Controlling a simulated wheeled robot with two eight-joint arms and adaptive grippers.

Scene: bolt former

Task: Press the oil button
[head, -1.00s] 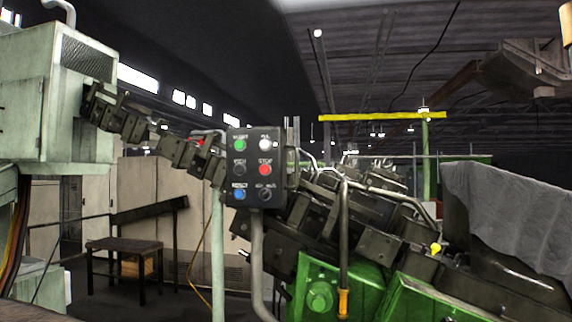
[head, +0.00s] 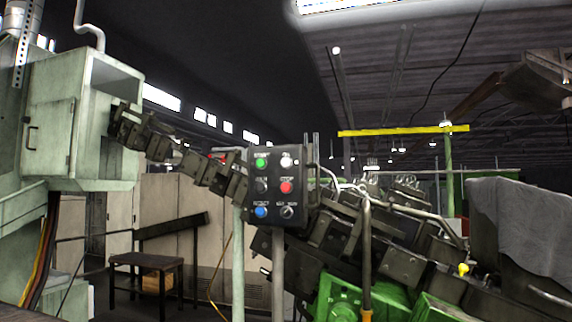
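The control box (head: 275,186) is a dark panel on a grey post, near the middle of the head view. It has two columns of controls. The white button (head: 286,162) at its top right has a short label, too small to read surely, that looks like the oil label. A green button (head: 260,163) is to its left and a red button (head: 286,187) is below it. A blue button (head: 261,212) is at the lower left, with dark knobs in the other places. Neither of my grippers shows in the head view.
A pale green cabinet (head: 50,135) stands at the left. Dark machinery with a green base (head: 345,300) fills the right, behind the box. A grey cloth (head: 520,225) covers part of it. A dark small table (head: 148,262) stands at the back left.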

